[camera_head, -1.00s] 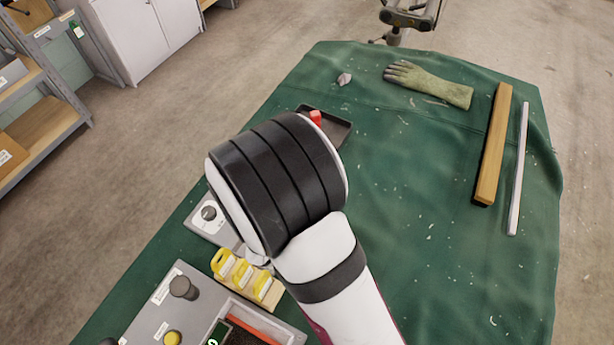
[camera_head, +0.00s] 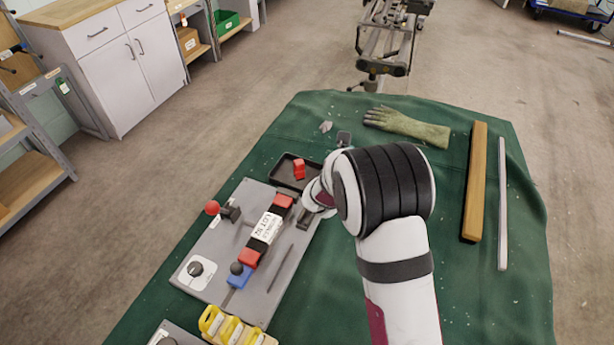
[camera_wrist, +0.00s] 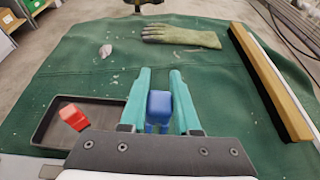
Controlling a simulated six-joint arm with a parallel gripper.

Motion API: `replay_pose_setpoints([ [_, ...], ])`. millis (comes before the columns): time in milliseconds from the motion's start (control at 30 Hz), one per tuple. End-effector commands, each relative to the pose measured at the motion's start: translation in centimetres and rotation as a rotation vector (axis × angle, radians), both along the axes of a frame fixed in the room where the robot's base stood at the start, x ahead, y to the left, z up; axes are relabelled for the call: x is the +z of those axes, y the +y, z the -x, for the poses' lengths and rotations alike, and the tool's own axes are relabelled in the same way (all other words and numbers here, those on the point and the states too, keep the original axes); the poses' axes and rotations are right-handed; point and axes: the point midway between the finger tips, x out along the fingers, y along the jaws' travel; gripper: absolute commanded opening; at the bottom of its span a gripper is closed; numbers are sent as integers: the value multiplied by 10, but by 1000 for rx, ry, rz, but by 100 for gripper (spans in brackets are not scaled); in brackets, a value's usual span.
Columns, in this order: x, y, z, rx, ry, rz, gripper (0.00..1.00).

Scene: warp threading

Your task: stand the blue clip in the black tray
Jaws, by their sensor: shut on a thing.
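My gripper (camera_wrist: 160,98) is shut on the blue clip (camera_wrist: 159,107), which sits between its two teal fingers in the wrist view. The clip is over the green cloth, to the right of the black tray. The black tray (camera_wrist: 47,138) lies at the left of the wrist view, and a red clip (camera_wrist: 73,117) is in it. In the head view the tray (camera_head: 279,178) is left of my wrist, with the red clip (camera_head: 299,169) inside. My wrist hides the gripper's fingers and most of what they hold there.
Yellow pieces (camera_head: 228,326) are at the front. A glove (camera_head: 408,127), a wooden bar (camera_head: 474,180) and a pale rod (camera_head: 502,205) lie at the back and right.

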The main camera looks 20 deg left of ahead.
Motion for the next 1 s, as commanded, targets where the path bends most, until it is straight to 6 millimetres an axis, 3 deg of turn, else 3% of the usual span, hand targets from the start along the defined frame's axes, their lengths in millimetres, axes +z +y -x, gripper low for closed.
replay_pose_setpoints([
  [200,-42,69,2,4,1,-1,0],
  [333,-57,94,3,2,1,-1,0],
  [600,-98,100,3,0,2,0,0],
  [967,-104,100,3,1,2,0,0],
  [1000,-103,100,3,1,1,0,37],
])
